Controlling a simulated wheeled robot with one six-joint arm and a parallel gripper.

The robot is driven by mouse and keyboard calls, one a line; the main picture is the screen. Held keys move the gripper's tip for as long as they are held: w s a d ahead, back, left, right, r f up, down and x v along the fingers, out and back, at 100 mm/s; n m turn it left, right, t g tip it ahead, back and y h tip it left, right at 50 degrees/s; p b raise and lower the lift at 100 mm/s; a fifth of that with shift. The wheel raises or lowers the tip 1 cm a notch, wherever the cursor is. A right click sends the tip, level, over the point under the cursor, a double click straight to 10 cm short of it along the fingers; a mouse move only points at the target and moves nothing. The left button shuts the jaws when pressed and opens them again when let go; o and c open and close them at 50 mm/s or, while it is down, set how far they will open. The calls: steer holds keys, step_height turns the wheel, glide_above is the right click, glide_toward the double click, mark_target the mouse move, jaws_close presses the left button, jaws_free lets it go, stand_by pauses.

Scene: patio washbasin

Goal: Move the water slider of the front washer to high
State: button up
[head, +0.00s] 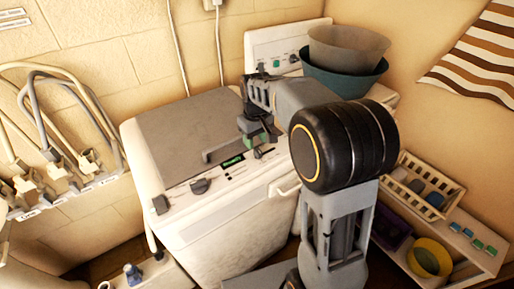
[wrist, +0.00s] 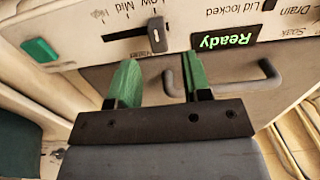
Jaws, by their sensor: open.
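The front washer (head: 225,222) is a white machine with a grey lid and controls along its front edge. In the wrist view its panel appears upside down. The grey water slider (wrist: 157,36) sits in a dark slot (wrist: 124,33) at the end by the "Low" label, away from the "High" label (wrist: 98,15). My gripper (wrist: 158,72) is open and empty, its green fingertips a little short of the slider, which lies between their lines and apart from them. In the head view my gripper (head: 258,137) is over the washer's panel, partly hidden by my arm.
A green "Ready" display (wrist: 224,41) is beside the slider, with a grey handle (wrist: 266,80) near it. A green button (wrist: 40,50) is at the panel's other side. A second washer (head: 262,45) stands behind, near stacked tubs (head: 343,78). A shelf with baskets (head: 415,185) is at right.

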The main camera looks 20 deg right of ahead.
mark_target(256, 149)
steer(key=shift+f, duration=2.15)
jaws_close()
